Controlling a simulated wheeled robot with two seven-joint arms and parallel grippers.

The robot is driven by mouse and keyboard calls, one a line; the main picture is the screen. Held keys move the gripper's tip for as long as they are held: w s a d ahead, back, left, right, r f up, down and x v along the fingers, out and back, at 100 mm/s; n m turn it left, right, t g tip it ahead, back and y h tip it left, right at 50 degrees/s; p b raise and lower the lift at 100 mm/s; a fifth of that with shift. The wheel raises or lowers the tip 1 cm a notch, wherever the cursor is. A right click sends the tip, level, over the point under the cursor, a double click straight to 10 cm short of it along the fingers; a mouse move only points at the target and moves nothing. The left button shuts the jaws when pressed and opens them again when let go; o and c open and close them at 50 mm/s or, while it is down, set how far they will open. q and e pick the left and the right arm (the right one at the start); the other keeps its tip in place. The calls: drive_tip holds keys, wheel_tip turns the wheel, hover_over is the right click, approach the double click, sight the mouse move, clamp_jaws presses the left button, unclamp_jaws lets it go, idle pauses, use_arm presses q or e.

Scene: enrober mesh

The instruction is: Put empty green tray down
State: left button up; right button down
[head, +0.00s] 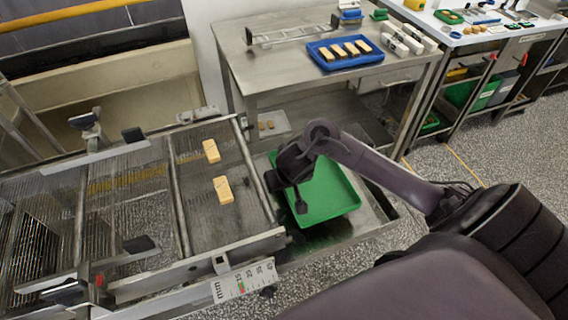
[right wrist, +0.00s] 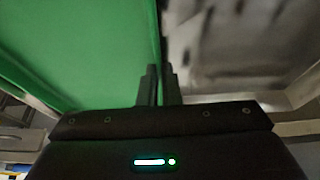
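The green tray (head: 328,193) is empty and sits at the right end of the mesh conveyor, over a lower metal surface. I cannot tell whether it rests on that surface or hangs above it. My right gripper (head: 284,184) is at the tray's left side in the head view. In the right wrist view the fingers (right wrist: 160,86) are close together at the edge of the green tray (right wrist: 85,50), with its wall between them. My left gripper is not in view.
The mesh conveyor (head: 215,150) at left carries two tan bars (head: 223,190). A steel table (head: 285,75) behind holds a blue tray (head: 345,62) with several bars. Bare metal (head: 372,205) shows right of the green tray.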

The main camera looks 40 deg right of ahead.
wheel_tip(320, 180, down, 5)
drive_tip(key=shift+b, duration=1.25)
drive_tip(key=c, duration=1.6)
unclamp_jaws()
drive_tip(key=p+v, duration=0.7)
drive_tip(key=v, duration=0.5)
drive_tip(key=shift+s, duration=0.1)
drive_tip(key=shift+s+d, duration=0.1)
